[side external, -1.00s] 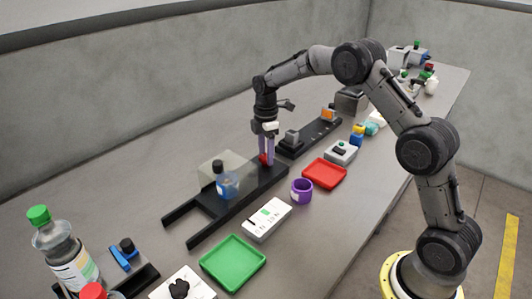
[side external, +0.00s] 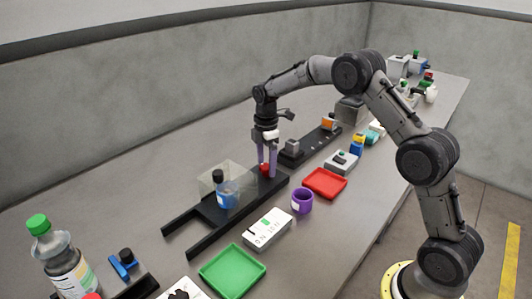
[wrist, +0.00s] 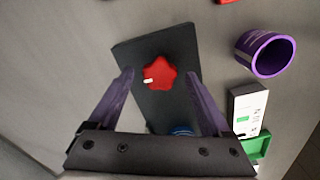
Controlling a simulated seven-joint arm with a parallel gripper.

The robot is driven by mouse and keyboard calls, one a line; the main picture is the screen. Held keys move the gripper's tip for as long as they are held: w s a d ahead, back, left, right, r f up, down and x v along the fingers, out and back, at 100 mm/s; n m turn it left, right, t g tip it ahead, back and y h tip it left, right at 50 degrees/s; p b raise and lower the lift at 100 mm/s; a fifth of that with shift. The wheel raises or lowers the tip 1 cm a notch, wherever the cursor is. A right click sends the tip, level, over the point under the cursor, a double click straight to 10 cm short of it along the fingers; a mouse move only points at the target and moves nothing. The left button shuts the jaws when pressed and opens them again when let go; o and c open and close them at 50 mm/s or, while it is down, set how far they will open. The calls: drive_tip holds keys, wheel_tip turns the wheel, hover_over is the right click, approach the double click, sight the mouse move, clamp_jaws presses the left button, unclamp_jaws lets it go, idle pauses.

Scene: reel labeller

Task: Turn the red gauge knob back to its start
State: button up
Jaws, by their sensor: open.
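The red gauge knob (wrist: 160,74) is star-shaped, with a small white mark at its left side in the wrist view. It sits on the dark end plate of the black rail (wrist: 150,108). In the side external view the knob (side external: 265,168) is partly hidden by the fingers. My gripper (side external: 266,169) points down over it with its purple fingers apart. In the wrist view one finger is on each side of the knob, with a gap on both sides. I cannot tell exactly how low the fingertips are against the knob.
A purple cup (side external: 302,201), a white label box (side external: 267,230), a red tray (side external: 325,184) and a green tray (side external: 233,272) lie on the near side.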

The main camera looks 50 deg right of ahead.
wheel_tip(320, 180, up, 14)
idle(0.5)
drive_tip(key=shift+f, duration=0.15)
wheel_tip(320, 180, up, 11)
drive_tip(key=t, duration=0.2)
hover_over(266, 166)
drive_tip(key=s+a, duration=0.4)
drive_tip(key=s, duration=0.2)
drive_tip(key=s+a+r+m+t, duration=0.1)
drive_tip(key=s+a+r, duration=0.1)
drive_tip(key=s, duration=0.4)
drive_tip(key=s+a+r+m+t, duration=0.1)
drive_tip(key=s+r, duration=0.1)
drive_tip(key=s, duration=0.4)
drive_tip(key=s+a+f+m, duration=0.1)
drive_tip(key=s+f+m, duration=0.4)
drive_tip(key=s, duration=0.3)
drive_tip(key=s+a+f+m+t, duration=0.1)
drive_tip(key=s+f+m, duration=0.5)
drive_tip(key=s, duration=0.3)
drive_tip(key=shift+a+f+m+t, duration=0.25)
drive_tip(key=shift+f+m+t, duration=0.05)
drive_tip(key=shift+f, duration=0.5)
